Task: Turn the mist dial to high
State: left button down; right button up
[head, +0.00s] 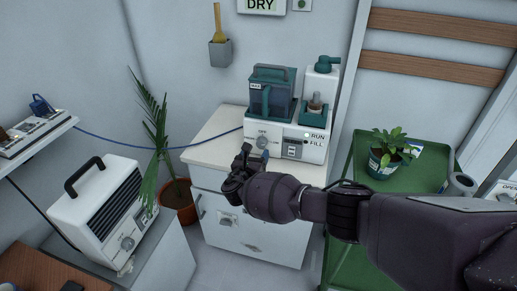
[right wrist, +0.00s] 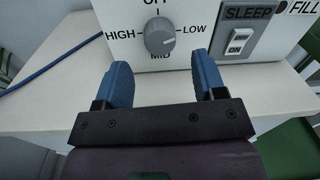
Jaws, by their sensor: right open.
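The mist dial (right wrist: 160,39) is a round grey knob on the white front of the mister (head: 312,148). Around it are OFF at the top, HIGH at left, LOW at right and MID below. A pale mark shows on the knob's right side; its exact setting is hard to tell. In the head view the dial (head: 262,142) is just beyond my right gripper (head: 243,157). In the right wrist view my right gripper (right wrist: 160,80) is open and empty, its blue fingers apart below and either side of the dial, not gripping it. My left gripper is out of view.
A SLEEP switch (right wrist: 239,41) sits right of the dial. The mister stands on a white cabinet (head: 215,144). A potted palm (head: 178,198) and a white heater (head: 105,212) are at left. A green cart (head: 420,172) with a small plant (head: 388,152) is at right.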

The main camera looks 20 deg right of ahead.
aim_at(260, 145)
jog(key=b+x, duration=0.1)
jog(key=x, duration=0.2)
jog(key=shift+w+d+f, duration=0.15)
jog(key=shift+w+d, duration=0.25)
jog(key=shift+w, duration=0.1)
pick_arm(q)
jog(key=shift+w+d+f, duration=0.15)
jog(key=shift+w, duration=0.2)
pick_arm(e)
jog(key=shift+r, duration=0.2)
jog(key=c, duration=0.9)
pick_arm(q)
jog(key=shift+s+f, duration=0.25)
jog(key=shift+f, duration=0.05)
